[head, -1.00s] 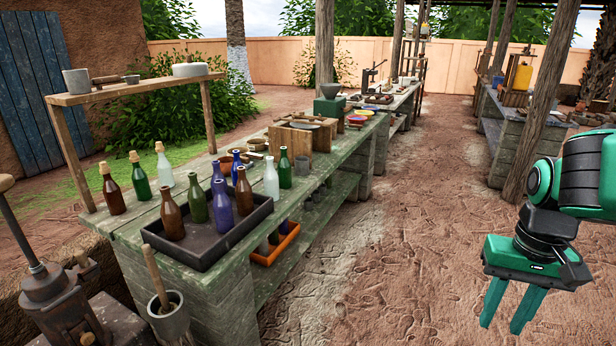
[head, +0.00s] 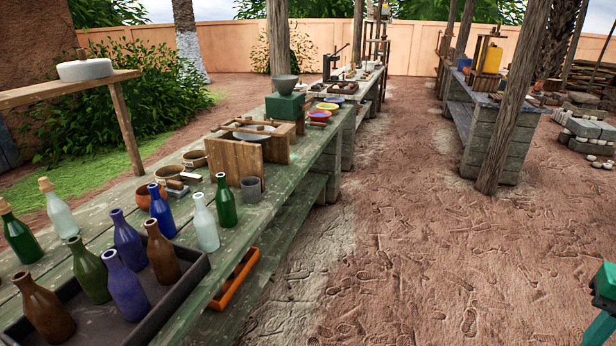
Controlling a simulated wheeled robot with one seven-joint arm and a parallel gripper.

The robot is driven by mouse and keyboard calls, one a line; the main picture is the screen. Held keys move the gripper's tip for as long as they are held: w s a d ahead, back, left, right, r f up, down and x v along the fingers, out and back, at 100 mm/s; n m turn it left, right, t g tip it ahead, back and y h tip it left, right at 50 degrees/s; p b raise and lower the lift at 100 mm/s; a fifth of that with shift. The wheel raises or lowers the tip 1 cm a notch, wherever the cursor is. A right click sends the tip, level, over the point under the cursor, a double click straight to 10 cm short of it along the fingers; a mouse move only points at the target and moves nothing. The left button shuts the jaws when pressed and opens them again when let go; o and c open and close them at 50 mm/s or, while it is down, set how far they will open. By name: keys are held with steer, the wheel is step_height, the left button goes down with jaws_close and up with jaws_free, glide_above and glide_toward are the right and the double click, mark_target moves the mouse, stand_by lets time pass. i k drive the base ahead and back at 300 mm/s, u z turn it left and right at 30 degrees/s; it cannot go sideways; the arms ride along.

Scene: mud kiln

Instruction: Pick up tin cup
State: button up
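A small grey cup (head: 252,190), which looks like the tin cup, stands upright on the green wooden bench (head: 281,207). It is near the bench's right edge, just right of a green bottle (head: 226,202) and in front of a wooden box (head: 235,161). Only a green piece of my gripper (head: 602,302) shows at the lower right edge of the picture, far to the right of the cup. Its fingertips are cut off by the frame, so its opening is hidden.
Several bottles stand in and around a dark tray (head: 184,289) at the bench's near end. An orange tray (head: 236,279) is on the lower shelf. Bowls (head: 168,173) lie left of the cup. Wooden posts (head: 514,110) rise at the right. The dirt floor between is clear.

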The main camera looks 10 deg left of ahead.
mark_target(252, 187)
steer(key=z, duration=0.05)
steer(key=i, duration=1.4)
steer(key=u, duration=0.35)
